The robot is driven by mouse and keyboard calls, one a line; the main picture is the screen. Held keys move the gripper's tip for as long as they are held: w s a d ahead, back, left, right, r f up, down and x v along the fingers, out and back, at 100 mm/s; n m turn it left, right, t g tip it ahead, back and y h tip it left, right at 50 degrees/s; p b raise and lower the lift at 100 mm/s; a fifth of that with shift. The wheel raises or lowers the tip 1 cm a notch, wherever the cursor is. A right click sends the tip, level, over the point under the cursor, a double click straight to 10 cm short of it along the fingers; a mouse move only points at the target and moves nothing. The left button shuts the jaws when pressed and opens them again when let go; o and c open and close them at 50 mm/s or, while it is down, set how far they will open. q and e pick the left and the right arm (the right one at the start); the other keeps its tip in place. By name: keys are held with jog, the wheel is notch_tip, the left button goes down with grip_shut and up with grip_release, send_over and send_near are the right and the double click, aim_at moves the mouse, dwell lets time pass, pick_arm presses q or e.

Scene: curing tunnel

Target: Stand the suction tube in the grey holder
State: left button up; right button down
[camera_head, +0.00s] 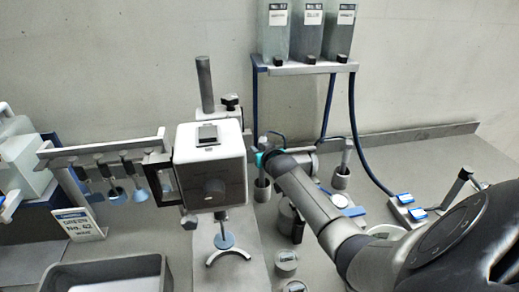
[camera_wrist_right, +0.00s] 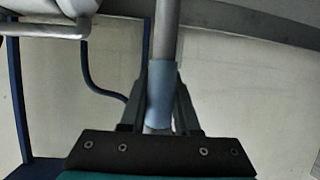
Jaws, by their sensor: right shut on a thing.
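In the head view my right gripper (camera_head: 263,152) reaches in from the right, and my own wrist partly covers it. In the wrist view the right gripper (camera_wrist_right: 158,122) is shut on the suction tube (camera_wrist_right: 168,35), a grey tube with a light blue band between the fingers. The tube runs out of the top of that view, so its end is hidden there. In the head view a grey cup-shaped holder (camera_head: 262,192) stands just below the gripper. I cannot tell whether the tube's end is inside it. My left gripper is not in view.
A second grey cup (camera_head: 340,182) with a rod in it stands to the right. A white boxy machine (camera_head: 211,165) is close on the left. Round tins (camera_head: 286,260) stand below the arm. A rack with bottles (camera_head: 305,67) and blue hoses is behind.

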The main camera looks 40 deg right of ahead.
jog(key=shift+f, duration=0.4)
dwell(0.3)
grip_release()
dwell(0.8)
dwell(0.5)
jog(key=shift+p+v, duration=1.5)
jog(key=shift+p, duration=0.1)
jog(key=shift+p+v, duration=2.8)
jog(key=shift+p, duration=0.2)
jog(key=shift+r, duration=0.1)
